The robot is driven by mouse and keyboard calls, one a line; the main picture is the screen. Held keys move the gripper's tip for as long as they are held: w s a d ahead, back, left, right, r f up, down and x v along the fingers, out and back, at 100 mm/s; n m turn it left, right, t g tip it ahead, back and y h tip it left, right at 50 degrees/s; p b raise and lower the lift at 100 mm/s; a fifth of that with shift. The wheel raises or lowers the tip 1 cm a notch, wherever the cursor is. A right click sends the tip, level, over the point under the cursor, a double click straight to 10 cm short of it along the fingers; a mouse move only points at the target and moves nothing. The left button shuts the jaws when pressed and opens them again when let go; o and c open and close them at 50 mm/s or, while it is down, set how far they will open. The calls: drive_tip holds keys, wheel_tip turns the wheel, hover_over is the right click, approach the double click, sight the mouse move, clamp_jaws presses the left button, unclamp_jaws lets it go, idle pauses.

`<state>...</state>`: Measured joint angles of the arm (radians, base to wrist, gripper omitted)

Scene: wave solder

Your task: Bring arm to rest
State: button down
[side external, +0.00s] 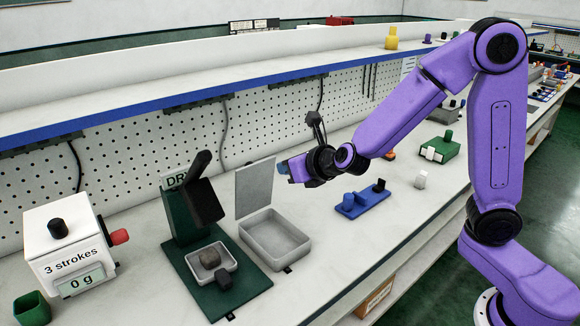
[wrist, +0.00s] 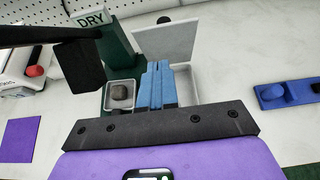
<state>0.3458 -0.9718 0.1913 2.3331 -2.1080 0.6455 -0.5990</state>
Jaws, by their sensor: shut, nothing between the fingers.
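My purple arm reaches over the bench from the right. My gripper (side external: 284,170) is in the air above and to the right of the grey lidded box (side external: 274,238). In the wrist view its blue fingers (wrist: 156,84) are together with nothing between them. They hide part of the grey box (wrist: 186,88) below. The gripper touches nothing that I can see.
A green "DRY" press (side external: 190,215) holds a small tray with a grey lump (side external: 209,257). A white "3 strokes" box (side external: 70,245) reads 0 g. A blue fixture (side external: 362,202) lies right of the grey box. The front bench surface (side external: 345,265) is clear.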

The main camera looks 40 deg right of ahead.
drive_tip(key=s+d+f+m+g, duration=0.1)
drive_tip(key=s+d+m+g, duration=0.1)
drive_tip(key=s+m+g, duration=0.4)
drive_tip(key=s+d+f+m+g, duration=0.2)
drive_tip(key=s+m+g, duration=0.4)
drive_tip(key=s+m, duration=1.1)
drive_tip(key=s+d, duration=0.1)
drive_tip(key=s, duration=1)
drive_tip(key=shift+s+d, duration=0.15)
drive_tip(key=shift+s, duration=0.2)
